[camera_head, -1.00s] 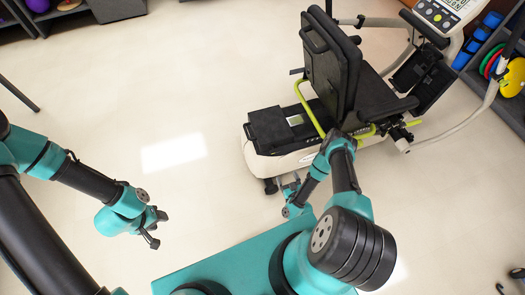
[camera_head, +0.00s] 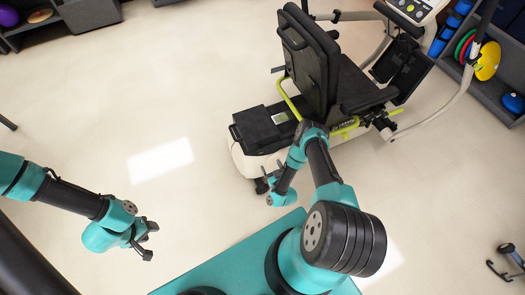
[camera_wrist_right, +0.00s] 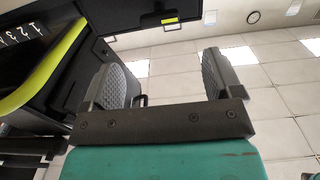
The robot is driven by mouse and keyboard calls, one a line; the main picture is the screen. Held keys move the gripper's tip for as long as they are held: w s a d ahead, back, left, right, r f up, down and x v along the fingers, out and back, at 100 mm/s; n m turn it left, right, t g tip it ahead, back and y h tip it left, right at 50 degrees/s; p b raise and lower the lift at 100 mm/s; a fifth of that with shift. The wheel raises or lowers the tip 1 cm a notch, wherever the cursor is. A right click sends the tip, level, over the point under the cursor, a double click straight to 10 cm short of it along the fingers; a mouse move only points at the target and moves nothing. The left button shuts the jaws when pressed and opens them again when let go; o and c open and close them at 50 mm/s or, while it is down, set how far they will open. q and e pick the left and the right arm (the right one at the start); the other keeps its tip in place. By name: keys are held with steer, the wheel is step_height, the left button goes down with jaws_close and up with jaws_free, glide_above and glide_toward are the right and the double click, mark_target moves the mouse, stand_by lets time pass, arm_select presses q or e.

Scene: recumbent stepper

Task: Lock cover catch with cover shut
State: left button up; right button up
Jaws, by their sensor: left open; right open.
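The stepper (camera_head: 325,90) stands right of centre in the head view. A black box-like cover (camera_head: 252,128) sits over its low rear end, looking shut, with a small pale label on top. My left gripper (camera_head: 148,241) is open over bare floor.
A yellow-green bar (camera_wrist_right: 45,65) and a numbered scale (camera_wrist_right: 22,35) lie left of the right gripper. A shelf with coloured discs (camera_head: 487,60) stands at the far right. The floor left of the stepper is clear.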

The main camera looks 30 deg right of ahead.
mark_target(263, 150)
steer(key=w, duration=0.7)
steer(key=w+d, duration=0.1)
steer(key=w, duration=0.3)
steer(key=shift+d, duration=0.1)
steer(key=shift+c, duration=0.4)
steer(key=c, duration=0.8)
steer(key=shift+c, duration=0.2)
